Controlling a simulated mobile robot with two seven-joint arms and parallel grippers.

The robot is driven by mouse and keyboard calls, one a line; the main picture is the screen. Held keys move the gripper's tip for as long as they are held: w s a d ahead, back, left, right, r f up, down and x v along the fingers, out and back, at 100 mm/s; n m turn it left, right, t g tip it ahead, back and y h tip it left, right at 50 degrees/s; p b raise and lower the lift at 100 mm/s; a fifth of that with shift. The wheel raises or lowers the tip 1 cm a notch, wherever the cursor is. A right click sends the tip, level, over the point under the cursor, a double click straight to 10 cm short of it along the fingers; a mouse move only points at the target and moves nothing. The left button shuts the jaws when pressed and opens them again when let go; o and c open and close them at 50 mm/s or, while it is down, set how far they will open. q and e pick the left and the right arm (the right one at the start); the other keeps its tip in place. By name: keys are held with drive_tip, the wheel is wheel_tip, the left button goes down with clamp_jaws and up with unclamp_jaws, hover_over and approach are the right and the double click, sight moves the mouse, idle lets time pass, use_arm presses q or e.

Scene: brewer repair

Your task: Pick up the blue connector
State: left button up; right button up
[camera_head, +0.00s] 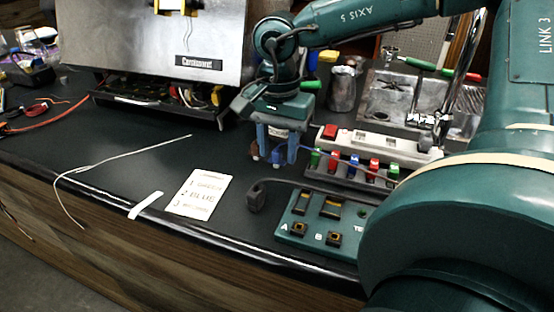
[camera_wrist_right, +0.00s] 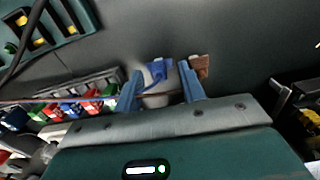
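The blue connector (camera_wrist_right: 158,72), with a pale part beside its blue, lies on the dark counter. In the head view its small blue end (camera_head: 276,157) shows low between my right gripper's fingers. My right gripper (camera_head: 278,155) points down with its blue fingers apart, one on each side of the connector. In the right wrist view the right gripper (camera_wrist_right: 160,72) shows a gap beside the connector, so it is open around it. Whether a finger touches it I cannot tell. My left gripper is not in view.
A brown connector (camera_wrist_right: 200,66) lies close beside the right finger. A rack (camera_head: 350,176) of green, red and blue connectors and a white power strip (camera_head: 385,146) stand to the right. A teal test box (camera_head: 318,222) and a printed card (camera_head: 200,194) lie nearer the front edge.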

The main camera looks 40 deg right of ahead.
clamp_jaws()
drive_tip(key=shift+r, duration=0.15)
idle(0.4)
